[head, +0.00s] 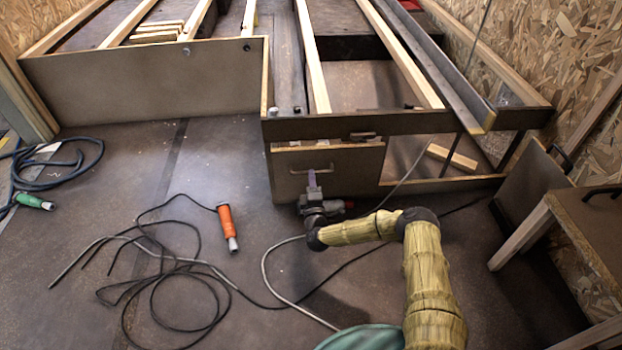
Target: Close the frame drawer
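The frame drawer (350,170) has a brown wooden front with a light top edge, low in the wooden frame (400,124), below its front rail. Its front seems to stand a little forward of the rail, with a narrow gap above it; how far is hard to tell. A pale bar handle (325,170) is on the front. My gripper (312,178) points at the drawer front, with its tip at the left part of the handle. The fingers are too small to tell whether they are open or grip the handle.
A black cable with an orange connector (226,224) lies coiled on the floor at left. A blue cable with a green connector (34,201) lies further left. A wooden table (585,220) stands at right. A loose wood block (451,158) lies inside the open frame bay.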

